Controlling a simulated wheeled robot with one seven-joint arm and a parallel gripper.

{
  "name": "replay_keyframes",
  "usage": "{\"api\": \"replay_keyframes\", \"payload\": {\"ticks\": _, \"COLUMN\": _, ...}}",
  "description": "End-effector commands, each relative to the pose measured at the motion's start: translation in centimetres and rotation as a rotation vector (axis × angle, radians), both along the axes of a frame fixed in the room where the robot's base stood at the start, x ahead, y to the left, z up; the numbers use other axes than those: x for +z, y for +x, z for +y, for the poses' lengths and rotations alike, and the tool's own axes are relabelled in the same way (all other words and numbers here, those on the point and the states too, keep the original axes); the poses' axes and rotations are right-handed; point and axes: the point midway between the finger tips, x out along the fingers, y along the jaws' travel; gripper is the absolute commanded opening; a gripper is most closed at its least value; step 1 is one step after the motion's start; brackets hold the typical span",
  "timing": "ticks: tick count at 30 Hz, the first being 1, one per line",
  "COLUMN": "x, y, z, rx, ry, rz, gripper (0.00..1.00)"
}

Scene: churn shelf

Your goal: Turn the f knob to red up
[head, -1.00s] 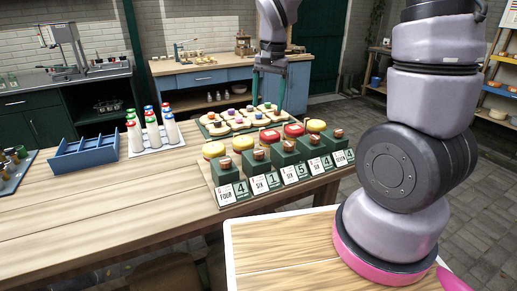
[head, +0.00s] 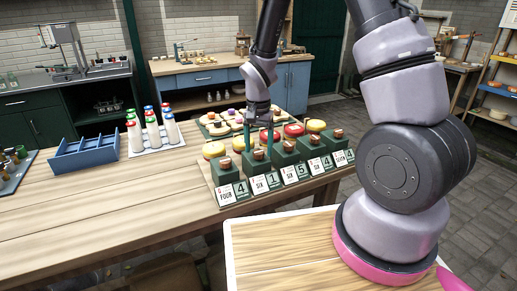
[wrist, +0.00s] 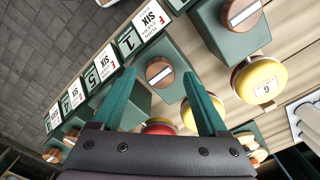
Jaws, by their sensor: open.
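Dark green blocks stand in a row on a wooden board, each with a round wooden knob on top and cards in front. My gripper (head: 262,140) is open, pointing down over the second block from the left (head: 259,182), whose cards read SIX and 1. In the wrist view, that block's knob (wrist: 160,72) lies between my two open teal fingers (wrist: 157,82), with no visible grip on it. A pale bar crosses its top; I see no red mark on it. Small red letters show on the cards (wrist: 150,20), but I cannot tell surely which knob is f.
Neighbouring knobs stand close, such as the leftmost (wrist: 241,13). Yellow (head: 214,149) and red (head: 294,130) discs sit behind the blocks. A blue divided tray (head: 84,158) and several white bottles (head: 171,131) stand left. The table's left front is clear.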

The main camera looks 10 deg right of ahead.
Motion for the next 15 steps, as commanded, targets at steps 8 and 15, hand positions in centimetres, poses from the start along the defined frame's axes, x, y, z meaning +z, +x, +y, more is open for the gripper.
{"api": "replay_keyframes", "payload": {"ticks": 8, "x": -0.73, "y": -0.03, "z": 0.01, "rx": -0.001, "ry": 0.000, "rz": 0.000, "gripper": 0.77}}
{"api": "replay_keyframes", "payload": {"ticks": 15, "x": -0.71, "y": -0.03, "z": 0.01, "rx": 0.000, "ry": 0.000, "rz": 0.000, "gripper": 0.27}}
